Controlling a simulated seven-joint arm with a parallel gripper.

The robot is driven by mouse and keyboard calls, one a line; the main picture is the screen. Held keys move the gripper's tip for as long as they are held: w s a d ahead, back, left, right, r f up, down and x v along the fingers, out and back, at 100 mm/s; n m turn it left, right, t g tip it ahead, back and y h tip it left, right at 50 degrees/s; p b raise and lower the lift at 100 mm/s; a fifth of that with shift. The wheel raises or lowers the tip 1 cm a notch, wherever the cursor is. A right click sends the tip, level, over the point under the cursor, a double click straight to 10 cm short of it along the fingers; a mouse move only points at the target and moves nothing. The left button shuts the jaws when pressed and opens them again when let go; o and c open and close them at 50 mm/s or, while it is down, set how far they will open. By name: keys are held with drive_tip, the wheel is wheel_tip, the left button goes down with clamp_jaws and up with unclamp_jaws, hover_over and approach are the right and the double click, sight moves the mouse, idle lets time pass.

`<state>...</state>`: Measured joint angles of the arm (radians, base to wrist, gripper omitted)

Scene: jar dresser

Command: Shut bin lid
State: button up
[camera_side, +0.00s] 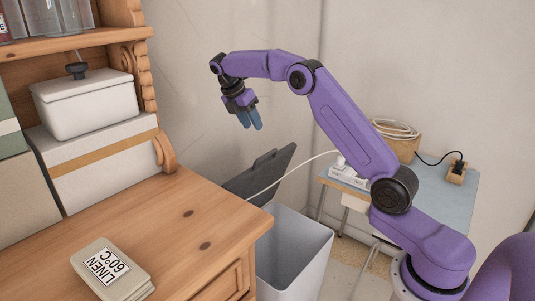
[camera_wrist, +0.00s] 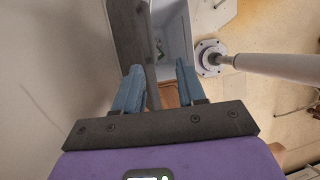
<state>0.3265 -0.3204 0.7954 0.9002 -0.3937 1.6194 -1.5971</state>
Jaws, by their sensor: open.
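The bin (camera_side: 292,256) is a light grey open-topped box standing on the floor beside the wooden dresser. Its dark grey lid (camera_side: 262,173) is tilted up and back, so the bin's mouth is open. My gripper (camera_side: 251,127) is above the lid, apart from it, with its blue fingers pointing down. In the wrist view my gripper (camera_wrist: 158,68) is open and empty. The lid (camera_wrist: 128,38) shows beyond the left finger, and the bin (camera_wrist: 177,40) lies beyond the gap between the fingers. The dresser hides part of the bin and lid.
A white cable (camera_side: 290,172) runs past the lid to a power strip (camera_side: 349,176) on a small blue table (camera_side: 445,190). Air around my gripper is clear.

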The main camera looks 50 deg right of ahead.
sight(268, 153)
drive_tip(key=x, duration=1.4)
